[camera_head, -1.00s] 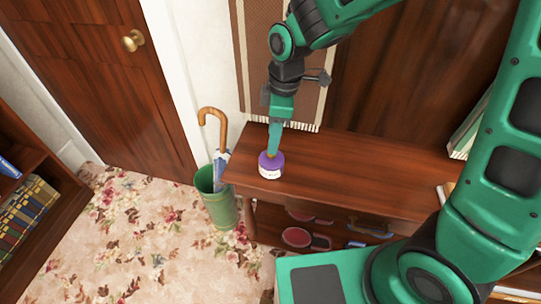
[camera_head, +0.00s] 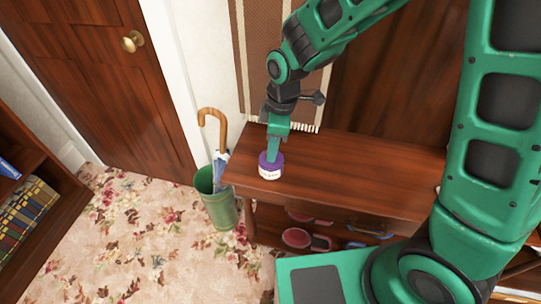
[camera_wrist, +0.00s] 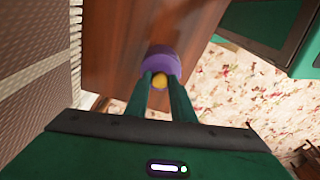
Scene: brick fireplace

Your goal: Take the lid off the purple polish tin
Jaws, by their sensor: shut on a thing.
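The purple polish tin (camera_head: 270,172), with a pale label on its side, stands upright near the left end of the wooden shelf top (camera_head: 340,172). Its purple lid (camera_wrist: 161,57) sits on it, with no gap that I can make out. My gripper (camera_head: 272,157) points down at the tin from above. In the wrist view, its two green fingers are shut on a yellow knob (camera_wrist: 159,81) on the lid, one on each side. In the head view the fingers hide the knob.
A green bin (camera_head: 218,205) with an umbrella (camera_head: 221,150) stands left of the shelf unit. Shoes (camera_head: 297,238) lie on the shelf below. A patterned hanging (camera_head: 262,60) is on the wall behind. The shelf top right of the tin is clear.

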